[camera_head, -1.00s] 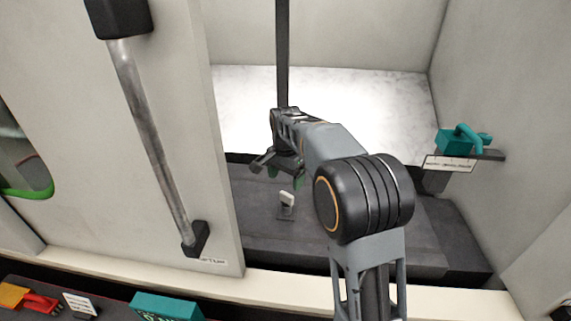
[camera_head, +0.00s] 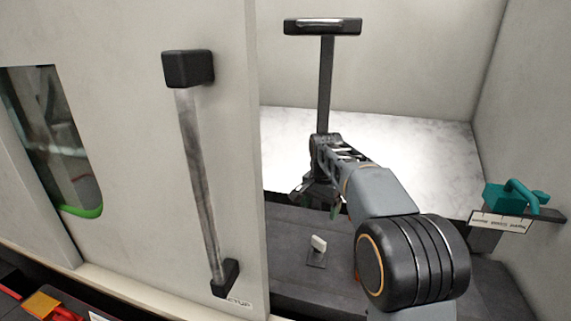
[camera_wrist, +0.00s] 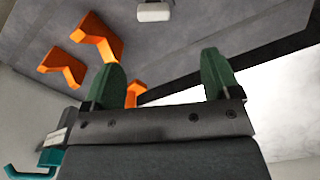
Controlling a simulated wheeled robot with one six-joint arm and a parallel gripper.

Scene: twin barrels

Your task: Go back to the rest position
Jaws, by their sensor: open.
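My gripper (camera_head: 318,196) reaches through the opening into the white enclosure, above the dark grey floor (camera_head: 310,225). In the wrist view its two green fingertips (camera_wrist: 165,75) stand wide apart with nothing between them. A small white block on a dark base (camera_head: 318,244) sits on the dark floor below and in front of my gripper. It also shows as a white block at the top of the wrist view (camera_wrist: 154,11), apart from the fingers.
A white sliding door (camera_head: 130,150) with a long metal handle (camera_head: 197,180) stands left of my arm. A teal handled object (camera_head: 512,198) rests on a labelled ledge at right. A dark post with a crossbar (camera_head: 325,85) rises behind my gripper. Orange hooks (camera_wrist: 97,36) show in the wrist view.

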